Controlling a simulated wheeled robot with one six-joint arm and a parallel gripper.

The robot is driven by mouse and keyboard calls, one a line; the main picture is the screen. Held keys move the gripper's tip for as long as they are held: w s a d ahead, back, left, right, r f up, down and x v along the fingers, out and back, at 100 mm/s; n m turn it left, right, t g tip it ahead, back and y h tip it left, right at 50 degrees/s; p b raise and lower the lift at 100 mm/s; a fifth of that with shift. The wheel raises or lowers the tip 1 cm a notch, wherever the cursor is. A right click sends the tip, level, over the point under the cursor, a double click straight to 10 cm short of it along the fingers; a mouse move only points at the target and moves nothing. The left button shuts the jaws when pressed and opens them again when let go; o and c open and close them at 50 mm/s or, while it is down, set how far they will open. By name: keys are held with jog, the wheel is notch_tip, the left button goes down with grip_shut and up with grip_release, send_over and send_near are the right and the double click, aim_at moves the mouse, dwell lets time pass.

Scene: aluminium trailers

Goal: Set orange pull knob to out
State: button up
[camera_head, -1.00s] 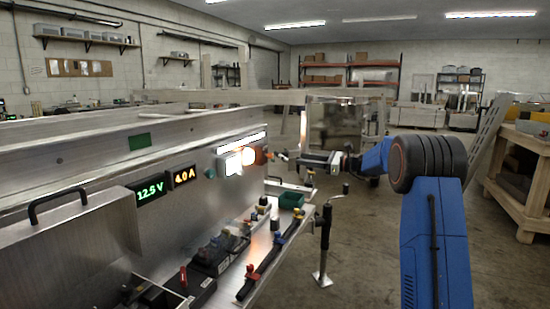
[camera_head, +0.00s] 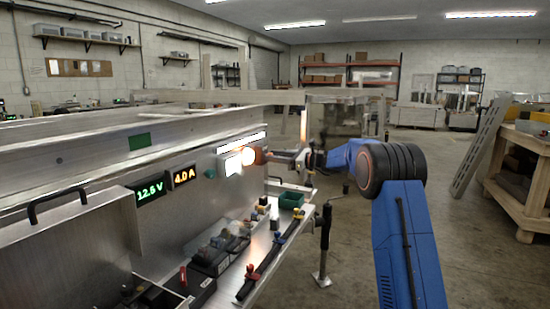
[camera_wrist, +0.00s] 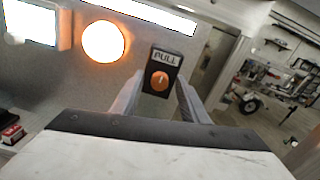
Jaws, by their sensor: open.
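The orange pull knob (camera_wrist: 160,81) sits on a dark plate marked PULL (camera_wrist: 166,59) in the wrist view. My gripper (camera_wrist: 158,88) is open, with one finger on each side of the plate and knob. I cannot tell whether either finger touches the knob. In the head view, my gripper (camera_head: 275,156) is close to the right end of the metal panel (camera_head: 190,205), near the lit lamps. The knob cannot be made out clearly there.
A glowing round orange lamp (camera_wrist: 103,41) and a white lit square (camera_wrist: 30,22) are left of the knob. Below the panel, a shelf holds a green bin (camera_head: 291,200) and several small parts.

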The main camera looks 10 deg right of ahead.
grip_shut()
jog(key=shift+v, duration=1.6)
grip_release()
jog(key=shift+s, duration=0.1)
jog(key=shift+d, duration=0.1)
jog(key=v, duration=1.7)
jog(key=shift+s, duration=0.2)
jog(key=shift+d, duration=0.15)
